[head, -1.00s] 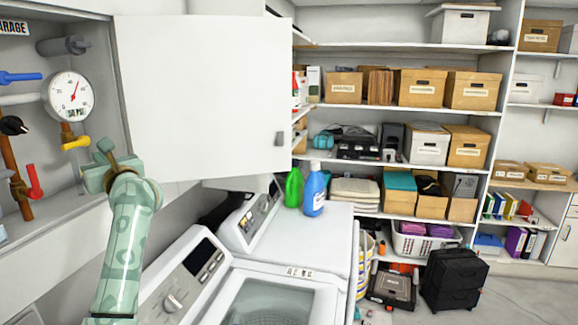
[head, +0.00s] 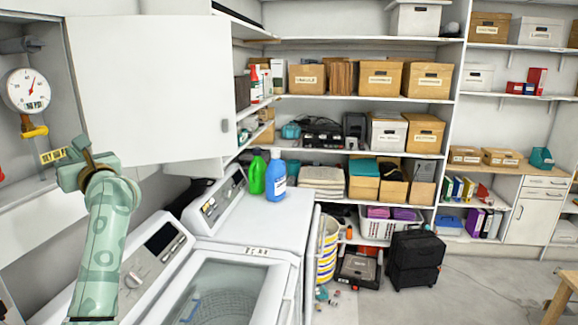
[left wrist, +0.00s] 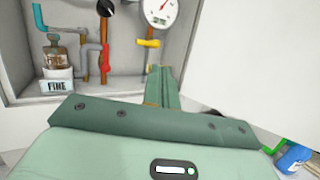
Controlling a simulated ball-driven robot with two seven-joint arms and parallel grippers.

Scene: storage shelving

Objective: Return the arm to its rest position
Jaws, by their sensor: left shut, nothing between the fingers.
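My left arm (head: 106,240) rises from the bottom left of the head view. It is pale green, with its left gripper (head: 76,158) at the top end, in front of the open wall cabinet. The gripper is shut and empty. In the left wrist view its closed fingers (left wrist: 163,84) point up toward the cabinet's pipes, close below the yellow valve handle (left wrist: 149,43). I cannot tell the exact gap to the pipes. My right gripper is not in view.
The open white cabinet door (head: 148,88) stands just right of my gripper. A pressure gauge (head: 27,90) is inside the cabinet. The washer (head: 215,285) and bottles (head: 275,175) are on the right. Clear floor (head: 485,285) lies farther right.

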